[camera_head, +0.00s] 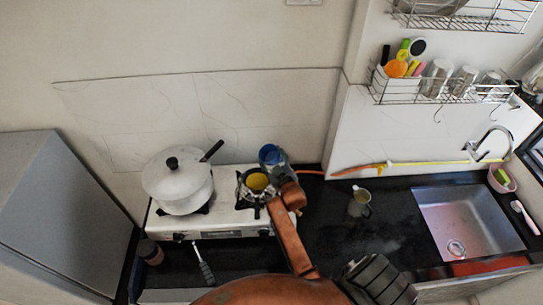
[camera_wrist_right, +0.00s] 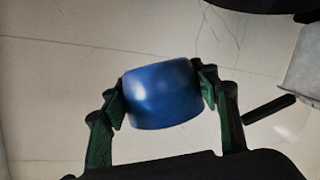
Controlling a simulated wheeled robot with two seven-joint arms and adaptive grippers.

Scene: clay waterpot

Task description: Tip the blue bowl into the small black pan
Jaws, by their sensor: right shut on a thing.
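The blue bowl (camera_head: 270,153) is held above the right part of the white stove, just up and right of the pan in the head view. My right gripper (camera_head: 274,161) is shut on it. In the right wrist view the blue bowl (camera_wrist_right: 162,95) sits between the two green-black fingers, one on each side. The small black pan (camera_head: 244,190) is on the right burner, with something yellow (camera_head: 258,182) showing in it. I cannot tell how far the bowl is tilted or what is in it. My left gripper is not in view.
A white lidded pot (camera_head: 178,182) with a black handle stands on the left burner. A metal cup (camera_head: 359,203) is on the dark counter, right of the stove. The sink (camera_head: 468,225) is farther right. A wire rack (camera_head: 440,92) hangs above the counter.

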